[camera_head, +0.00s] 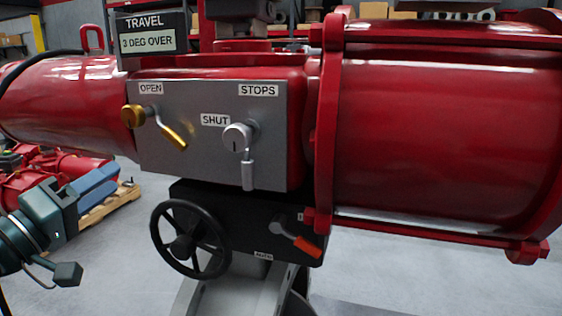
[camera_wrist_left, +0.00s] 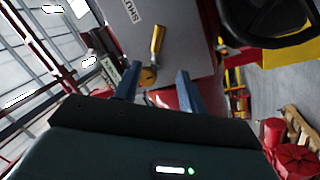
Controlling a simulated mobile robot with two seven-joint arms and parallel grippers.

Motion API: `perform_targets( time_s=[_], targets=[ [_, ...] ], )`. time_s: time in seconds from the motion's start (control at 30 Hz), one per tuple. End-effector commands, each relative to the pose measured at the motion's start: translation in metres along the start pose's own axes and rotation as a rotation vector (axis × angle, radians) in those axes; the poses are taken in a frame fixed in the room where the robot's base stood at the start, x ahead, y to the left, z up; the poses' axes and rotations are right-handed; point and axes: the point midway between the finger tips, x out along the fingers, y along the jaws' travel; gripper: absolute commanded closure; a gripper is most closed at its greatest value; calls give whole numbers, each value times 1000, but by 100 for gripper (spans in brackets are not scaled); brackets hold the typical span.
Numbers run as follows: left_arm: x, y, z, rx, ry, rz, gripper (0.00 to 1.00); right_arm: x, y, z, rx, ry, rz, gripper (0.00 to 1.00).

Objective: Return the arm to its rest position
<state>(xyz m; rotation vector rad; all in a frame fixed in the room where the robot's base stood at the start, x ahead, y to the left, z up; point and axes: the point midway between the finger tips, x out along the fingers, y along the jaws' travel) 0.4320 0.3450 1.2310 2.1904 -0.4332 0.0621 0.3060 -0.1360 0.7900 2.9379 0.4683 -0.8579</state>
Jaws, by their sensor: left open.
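My left gripper (camera_head: 103,184) is at the left of the head view, with two blue fingers apart and nothing between them. It is below and left of the grey panel (camera_head: 205,165) on the red valve actuator (camera_head: 440,130). In the left wrist view, the open fingers (camera_wrist_left: 158,80) point toward the panel and the gold OPEN handle (camera_wrist_left: 154,50), which is apart from them. The gold handle (camera_head: 158,125) tilts down to the right in the head view. The silver SHUT handle (camera_head: 242,150) hangs straight down. My right gripper is not in view.
A black handwheel (camera_head: 188,240) and an orange-tipped lever (camera_head: 300,243) are under the panel. A sign (camera_head: 150,35) reads "TRAVEL 3 DEG OVER". Red parts lie on a wooden pallet (camera_head: 108,205) behind my left gripper. Grey floor is open at the lower left.

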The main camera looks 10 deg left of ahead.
Motion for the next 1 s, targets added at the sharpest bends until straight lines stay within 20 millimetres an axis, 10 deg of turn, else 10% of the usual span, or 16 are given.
perform_targets(
  time_s=[0.17,0.53,0.8,1.0],
  targets=[
    [4,-53,37,60,-31,-114,59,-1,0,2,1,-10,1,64],
    [-40,-182,213,380,-291,-396,59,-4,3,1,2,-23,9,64],
    [-105,-201,356,631,-566,-429,59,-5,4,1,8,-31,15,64],
    [-140,-187,423,762,-700,-382,59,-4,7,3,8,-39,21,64]
  ],
)
